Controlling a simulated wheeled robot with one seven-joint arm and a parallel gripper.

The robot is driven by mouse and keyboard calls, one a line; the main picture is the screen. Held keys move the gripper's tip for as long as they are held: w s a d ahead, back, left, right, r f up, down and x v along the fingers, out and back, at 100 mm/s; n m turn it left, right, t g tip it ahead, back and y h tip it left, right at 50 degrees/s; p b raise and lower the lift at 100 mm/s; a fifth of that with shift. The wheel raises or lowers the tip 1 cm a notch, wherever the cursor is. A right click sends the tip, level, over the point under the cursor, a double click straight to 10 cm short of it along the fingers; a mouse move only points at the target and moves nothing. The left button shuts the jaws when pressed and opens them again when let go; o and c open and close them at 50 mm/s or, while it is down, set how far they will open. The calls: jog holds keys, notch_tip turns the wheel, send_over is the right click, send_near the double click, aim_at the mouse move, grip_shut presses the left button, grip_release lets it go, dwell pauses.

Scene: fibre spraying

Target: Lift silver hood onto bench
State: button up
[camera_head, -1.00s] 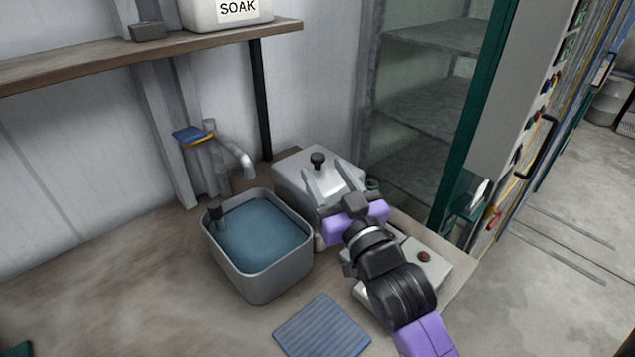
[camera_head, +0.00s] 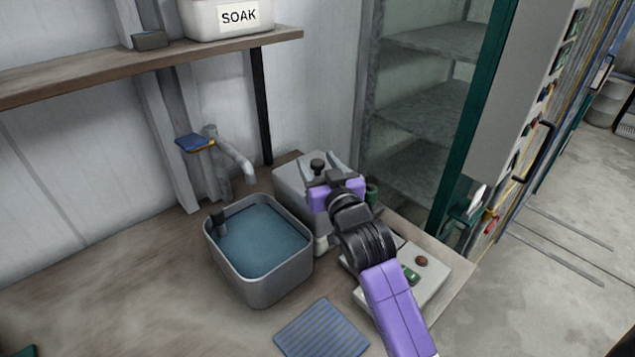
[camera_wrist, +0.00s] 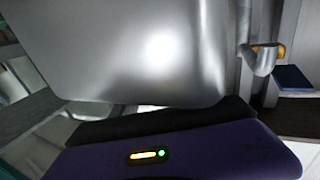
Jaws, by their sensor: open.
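The silver hood (camera_head: 291,182) is a box-shaped metal cover with a black knob (camera_head: 318,163) on top. It stands at the back corner of the bench (camera_head: 150,270), right of the water basin, and its right part is hidden behind my gripper. In the wrist view its shiny face (camera_wrist: 130,50) fills most of the picture. My gripper (camera_head: 327,172) is open, close by the knob. Its fingers are hard to make out, so I cannot tell whether they are around the knob or touching it.
The grey basin of water (camera_head: 262,283) stands left of the hood, under a tap (camera_head: 236,160). A blue striped mat (camera_head: 322,330) lies in front. A control box (camera_head: 430,275) is under my forearm. A shelf (camera_head: 100,68) hangs above left; a green-framed cabinet (camera_head: 475,115) stands right.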

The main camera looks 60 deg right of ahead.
jog(key=shift+w+d, duration=0.15)
grip_shut()
dwell(1.4)
